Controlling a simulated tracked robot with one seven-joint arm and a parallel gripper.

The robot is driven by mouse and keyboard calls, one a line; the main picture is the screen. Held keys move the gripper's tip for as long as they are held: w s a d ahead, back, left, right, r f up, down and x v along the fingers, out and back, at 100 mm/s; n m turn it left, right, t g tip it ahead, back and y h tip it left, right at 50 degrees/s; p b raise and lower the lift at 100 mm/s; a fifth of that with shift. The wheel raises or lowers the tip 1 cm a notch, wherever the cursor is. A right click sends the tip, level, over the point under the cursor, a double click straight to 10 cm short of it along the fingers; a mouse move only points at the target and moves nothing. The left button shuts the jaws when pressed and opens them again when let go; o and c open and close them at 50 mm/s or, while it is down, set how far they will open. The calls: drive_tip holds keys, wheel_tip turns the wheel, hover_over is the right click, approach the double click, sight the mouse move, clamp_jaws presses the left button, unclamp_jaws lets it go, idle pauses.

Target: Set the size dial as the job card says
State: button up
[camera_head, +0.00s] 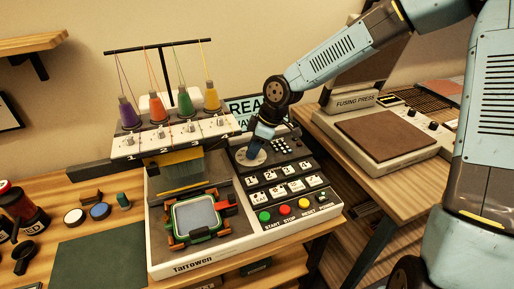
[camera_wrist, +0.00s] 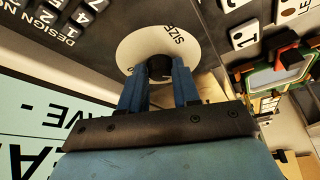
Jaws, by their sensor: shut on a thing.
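The size dial (camera_wrist: 142,42) is a round off-white disc with the word SIZE on its face and a dark knob (camera_wrist: 159,66) at its middle. It also shows in the head view (camera_head: 249,157) on the panel of the embroidery machine (camera_head: 262,230). My gripper (camera_wrist: 159,75) is shut on the knob, with one blue finger on each side. In the head view my gripper (camera_head: 254,148) comes down on the dial from above. The fingers hide part of the dial, and its set value cannot be read. No job card can be made out for certain.
Number keys (camera_head: 283,184) and START, STOP and RESET buttons (camera_head: 284,210) lie below the dial. Thread cones (camera_head: 184,100) stand to its left. A green hoop frame (camera_head: 196,218) sits in front. A fusing press (camera_head: 385,135) stands on the right-hand table.

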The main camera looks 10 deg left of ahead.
drive_tip(key=m, duration=0.1)
drive_tip(key=m+t, duration=0.1)
drive_tip(key=shift+a+r+m, duration=0.15)
drive_tip(key=shift+m, duration=0.25)
drive_tip(key=shift+m+t, duration=0.9)
drive_tip(key=shift+m, duration=1.2)
drive_tip(key=shift+s+a+m+t+h, duration=0.1)
drive_tip(key=shift+m+t+h, duration=0.2)
drive_tip(key=shift+m, duration=0.7)
drive_tip(key=shift+s+a+m+t+h, duration=0.15)
drive_tip(key=shift+m+h, duration=0.25)
drive_tip(key=shift+m, duration=0.6)
drive_tip(key=shift+w+d+m+t, duration=0.1)
drive_tip(key=shift+m+t, duration=0.15)
drive_tip(key=shift+m, duration=0.55)
drive_tip(key=shift+m+h, duration=0.5)
drive_tip(key=shift+m, duration=0.1)
drive_tip(key=o, duration=1)
